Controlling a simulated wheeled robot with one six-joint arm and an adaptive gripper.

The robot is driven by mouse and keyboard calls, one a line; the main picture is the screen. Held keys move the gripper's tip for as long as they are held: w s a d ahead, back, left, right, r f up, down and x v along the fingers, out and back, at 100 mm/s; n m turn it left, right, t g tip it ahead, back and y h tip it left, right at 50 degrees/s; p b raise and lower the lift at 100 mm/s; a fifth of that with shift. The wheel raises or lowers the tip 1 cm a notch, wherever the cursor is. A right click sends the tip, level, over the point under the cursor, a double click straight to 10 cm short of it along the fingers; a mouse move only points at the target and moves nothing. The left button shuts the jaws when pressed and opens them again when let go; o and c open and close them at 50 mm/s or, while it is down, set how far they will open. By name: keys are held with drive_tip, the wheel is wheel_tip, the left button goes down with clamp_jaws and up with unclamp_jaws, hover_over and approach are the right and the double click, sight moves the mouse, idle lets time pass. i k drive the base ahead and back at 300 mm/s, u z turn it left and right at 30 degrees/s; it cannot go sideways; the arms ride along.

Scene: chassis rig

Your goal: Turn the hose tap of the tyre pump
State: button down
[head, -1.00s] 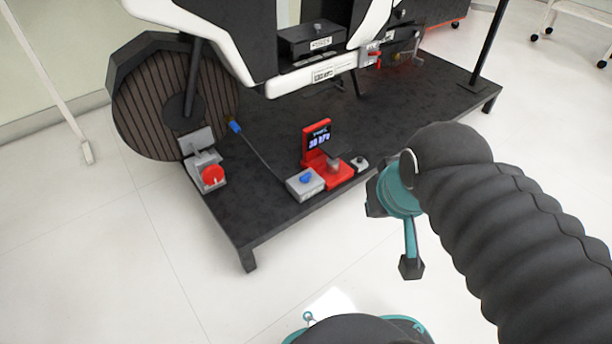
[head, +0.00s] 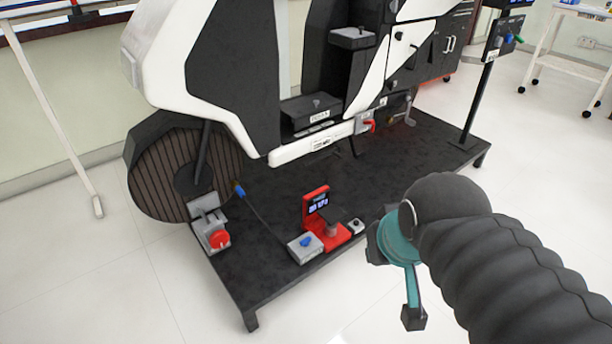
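The tyre pump (head: 333,236) is red with a small lit display and stands on the dark platform, near its front edge. Left of it is a grey box (head: 305,254) with a blue knob (head: 305,242), which looks like the hose tap. A thin dark hose runs from this box to a blue fitting (head: 239,191) by the wheel. My gripper (head: 373,244) is right of the pump in the picture, apart from it, at the end of my black-sleeved arm.
A white and black scooter (head: 215,60) stands on the platform (head: 285,290). A grey unit with a red knob (head: 219,240) sits by its wheel (head: 165,170). A small grey switch box (head: 356,226) is right of the pump. White floor in front is clear.

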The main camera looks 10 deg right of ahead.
sight(305, 242)
drive_tip(key=z, duration=1.55)
drive_tip(key=i, duration=1)
drive_tip(key=u, duration=2.55)
